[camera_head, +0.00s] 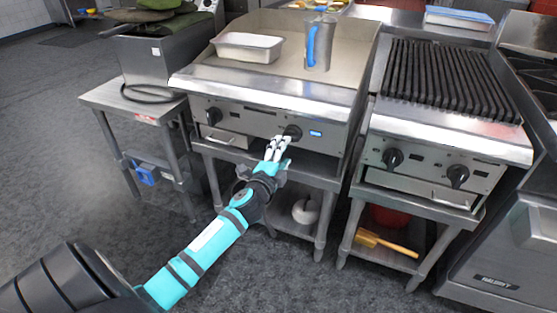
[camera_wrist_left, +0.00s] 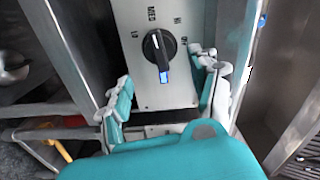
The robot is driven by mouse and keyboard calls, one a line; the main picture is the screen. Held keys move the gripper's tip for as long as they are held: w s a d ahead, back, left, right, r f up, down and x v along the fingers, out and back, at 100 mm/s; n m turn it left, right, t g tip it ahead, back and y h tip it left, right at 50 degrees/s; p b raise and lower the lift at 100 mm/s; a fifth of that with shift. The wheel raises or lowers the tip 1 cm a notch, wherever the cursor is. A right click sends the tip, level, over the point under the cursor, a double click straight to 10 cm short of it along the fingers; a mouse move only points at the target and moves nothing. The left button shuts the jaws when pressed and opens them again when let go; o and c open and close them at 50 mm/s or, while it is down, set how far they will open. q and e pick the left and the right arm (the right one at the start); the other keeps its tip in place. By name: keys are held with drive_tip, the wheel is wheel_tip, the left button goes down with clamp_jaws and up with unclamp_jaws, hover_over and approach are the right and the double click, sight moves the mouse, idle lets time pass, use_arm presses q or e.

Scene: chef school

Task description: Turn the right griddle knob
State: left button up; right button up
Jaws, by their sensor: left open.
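The griddle (camera_head: 262,97) has two black knobs on its front panel. The right griddle knob (camera_head: 292,132) sits beside a small lit blue display. In the left wrist view this round black knob (camera_wrist_left: 158,48) is on a light panel with printed marks around it, and a blue patch shows at its lower end. My left gripper (camera_head: 277,148) is open just in front of and below the knob. In the left wrist view its fingers (camera_wrist_left: 166,84) are spread to either side, with the knob beyond the tips and nothing held. My right gripper is not in view.
The left griddle knob (camera_head: 214,116) is farther along the same panel. A metal pitcher (camera_head: 323,55) and a white tray (camera_head: 247,47) stand on the griddle. A charbroiler (camera_head: 446,85) with two knobs stands to the right. The grey floor at the left is clear.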

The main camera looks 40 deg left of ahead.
use_arm(q)
drive_tip(key=v, duration=0.3)
drive_tip(key=shift+s+d, duration=0.1)
drive_tip(key=shift+s, duration=0.2)
